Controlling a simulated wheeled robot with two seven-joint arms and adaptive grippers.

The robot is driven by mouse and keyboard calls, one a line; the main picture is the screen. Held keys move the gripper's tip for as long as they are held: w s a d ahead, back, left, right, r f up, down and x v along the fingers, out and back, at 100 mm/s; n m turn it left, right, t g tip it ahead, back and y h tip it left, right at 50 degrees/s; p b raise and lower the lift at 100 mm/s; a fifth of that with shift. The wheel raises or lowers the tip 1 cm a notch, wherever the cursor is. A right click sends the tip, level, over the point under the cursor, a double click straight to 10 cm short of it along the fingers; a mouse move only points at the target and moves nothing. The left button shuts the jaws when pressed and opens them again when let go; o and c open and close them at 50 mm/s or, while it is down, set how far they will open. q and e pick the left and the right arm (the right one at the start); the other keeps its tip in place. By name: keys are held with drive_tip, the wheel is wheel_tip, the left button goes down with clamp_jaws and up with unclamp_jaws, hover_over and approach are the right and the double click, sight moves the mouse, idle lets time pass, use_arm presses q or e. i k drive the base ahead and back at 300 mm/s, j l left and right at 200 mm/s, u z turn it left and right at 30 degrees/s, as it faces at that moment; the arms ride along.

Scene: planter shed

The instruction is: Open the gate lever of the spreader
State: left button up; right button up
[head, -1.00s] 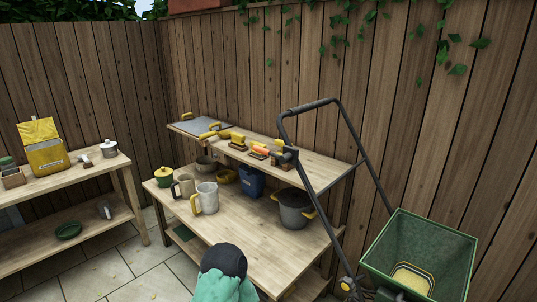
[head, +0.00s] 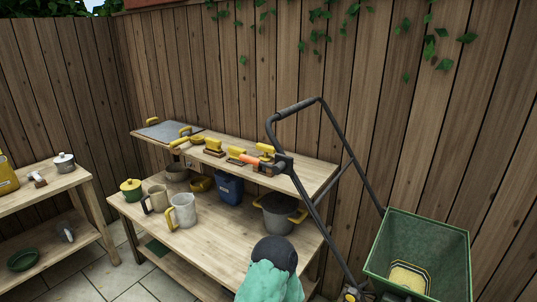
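The spreader stands at the right of the head view, with a green hopper (head: 455,245) and a dark tubular handle (head: 360,178) rising up and left from it. A lever with an orange grip (head: 250,159) juts left from a dark bracket (head: 283,163) on the handle. Its grip shows in front of the back shelf and looks apart from anything holding it. A yellow-edged opening (head: 409,280) shows in the hopper floor. Neither of my grippers is in view. A teal and dark part of my own arm shows at the bottom middle.
A wooden bench (head: 215,240) with a raised back shelf (head: 310,172) stands left of the spreader. It holds a grey pot (head: 278,215), a blue box (head: 229,189), jugs and yellow-handled tools. Another bench (head: 50,185) is at the left. A plank fence closes the back.

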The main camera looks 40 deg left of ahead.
sight(277, 169)
drive_tip(key=j+z, duration=0.15)
drive_tip(key=j, duration=0.5)
drive_tip(key=j+z, duration=0.1)
drive_tip(key=j, duration=0.55)
drive_tip(key=k+j+z, duration=0.15)
drive_tip(key=j, duration=0.5)
drive_tip(key=j+z, duration=0.1)
drive_tip(key=j, duration=0.55)
drive_tip(key=k, duration=0.05)
